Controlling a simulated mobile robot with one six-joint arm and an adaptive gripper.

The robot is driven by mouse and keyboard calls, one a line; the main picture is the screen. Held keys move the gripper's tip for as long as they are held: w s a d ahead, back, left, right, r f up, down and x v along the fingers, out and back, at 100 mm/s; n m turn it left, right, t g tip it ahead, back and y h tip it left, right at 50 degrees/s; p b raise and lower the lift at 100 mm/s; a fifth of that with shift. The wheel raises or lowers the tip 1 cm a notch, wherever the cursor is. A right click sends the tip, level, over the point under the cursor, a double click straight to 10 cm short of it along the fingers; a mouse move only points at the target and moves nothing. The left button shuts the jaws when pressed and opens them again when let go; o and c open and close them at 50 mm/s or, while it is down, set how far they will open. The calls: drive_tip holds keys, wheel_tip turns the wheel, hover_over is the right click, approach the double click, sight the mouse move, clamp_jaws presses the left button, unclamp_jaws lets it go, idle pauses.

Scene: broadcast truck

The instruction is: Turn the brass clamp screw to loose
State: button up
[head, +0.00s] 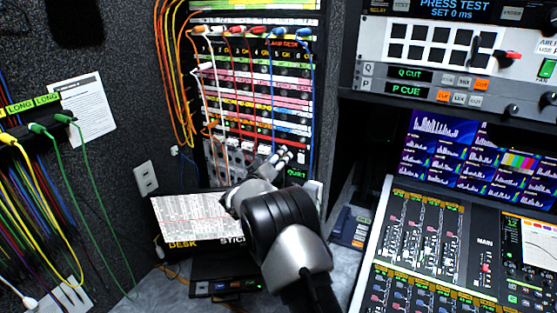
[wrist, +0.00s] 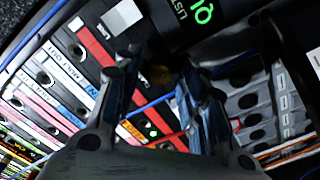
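My gripper (head: 279,158) is raised in front of the patch rack's lower right part, by the green "QUIET" label. In the wrist view, its two dark fingers (wrist: 158,82) stand apart with a gap between them. In the head view I cannot make out the screw; my gripper and arm cover that area.
The patch rack (head: 250,95) carries rows of jacks with orange, white, red and blue cables, some hanging close to my gripper. A mixing console (head: 420,250) and screens (head: 460,150) stand right.

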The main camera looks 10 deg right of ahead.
clamp_jaws()
drive_tip(key=shift+f, duration=0.1)
idle(0.4)
